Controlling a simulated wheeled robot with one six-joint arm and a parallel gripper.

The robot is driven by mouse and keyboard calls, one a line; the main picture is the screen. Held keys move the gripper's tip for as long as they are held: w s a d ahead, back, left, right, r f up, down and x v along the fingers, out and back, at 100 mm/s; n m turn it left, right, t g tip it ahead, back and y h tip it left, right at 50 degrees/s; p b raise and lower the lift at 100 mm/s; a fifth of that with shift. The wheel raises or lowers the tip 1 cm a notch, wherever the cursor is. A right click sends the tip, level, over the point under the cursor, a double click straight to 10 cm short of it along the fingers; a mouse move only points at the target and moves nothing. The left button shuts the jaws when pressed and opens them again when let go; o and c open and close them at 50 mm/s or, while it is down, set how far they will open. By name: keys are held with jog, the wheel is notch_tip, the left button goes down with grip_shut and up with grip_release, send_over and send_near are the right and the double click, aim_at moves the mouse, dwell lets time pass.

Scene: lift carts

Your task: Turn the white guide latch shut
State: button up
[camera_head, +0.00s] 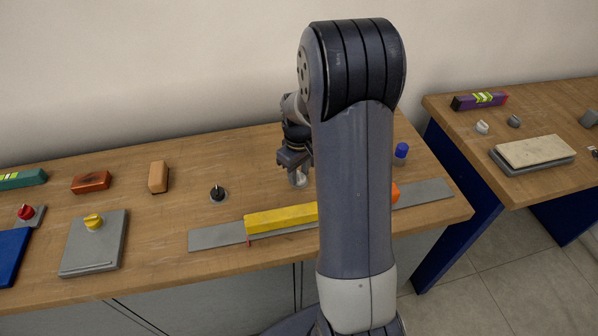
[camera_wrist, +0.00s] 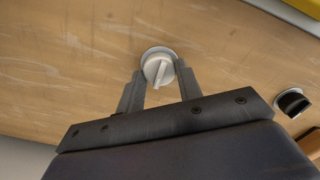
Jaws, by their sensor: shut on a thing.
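The white guide latch (camera_wrist: 157,68) is a round knob with a raised grip bar, set on a pale disc on the wooden bench. In the head view the latch (camera_head: 299,179) shows as a small pale shape, partly hidden below my gripper (camera_head: 294,168). In the wrist view my gripper (camera_wrist: 159,72) has one finger on each side of the latch, shut on it. The grip bar stands tilted a little from upright in that view. My arm hides part of the bench to the right of the latch.
A black knob (camera_head: 217,193) stands left of the latch. A yellow block (camera_head: 280,218) lies on a long grey rail (camera_head: 217,236) in front. A blue cylinder (camera_head: 401,150) and an orange piece (camera_head: 395,192) stand right of my arm. Bare wood lies behind the black knob.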

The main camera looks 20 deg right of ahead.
aim_at(299, 175)
dwell(0.4)
jog(key=o, duration=1)
notch_tip(299, 175, up, 11)
jog(key=shift+f, duration=0.15)
notch_tip(299, 175, down, 11)
jog(key=shift+r, duration=0.1)
dwell(0.6)
